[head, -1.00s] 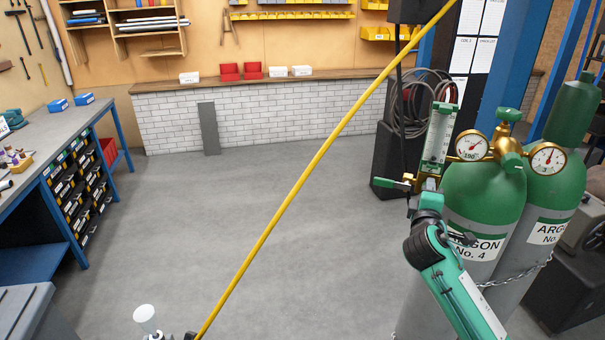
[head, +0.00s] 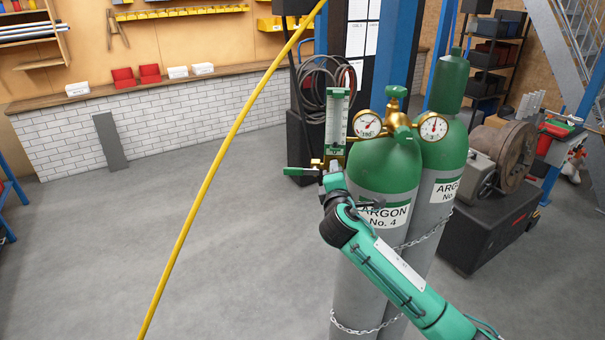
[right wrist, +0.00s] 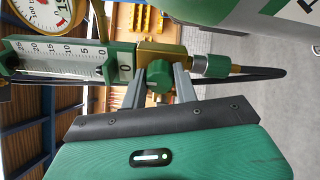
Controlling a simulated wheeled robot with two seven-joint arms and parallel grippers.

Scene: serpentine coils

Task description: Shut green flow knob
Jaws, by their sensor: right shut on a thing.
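The green flow knob (right wrist: 158,77) is on the brass block at the base of the flowmeter (head: 338,118). In the right wrist view the flowmeter's scale tube (right wrist: 60,60) lies sideways to the left of the knob. My right gripper (right wrist: 161,85) has one grey finger on each side of the knob and is shut on it. In the head view my right gripper (head: 331,172) is just below the flowmeter's base, and my wrist hides the knob and most of the fingers. My left gripper is not in view.
Two brass gauges (head: 367,124) sit on the chained argon cylinders (head: 383,181) right of the flowmeter. A green-ended fitting (head: 298,171) sticks out to its left. A yellow hose (head: 220,159) crosses the view. The left floor is clear.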

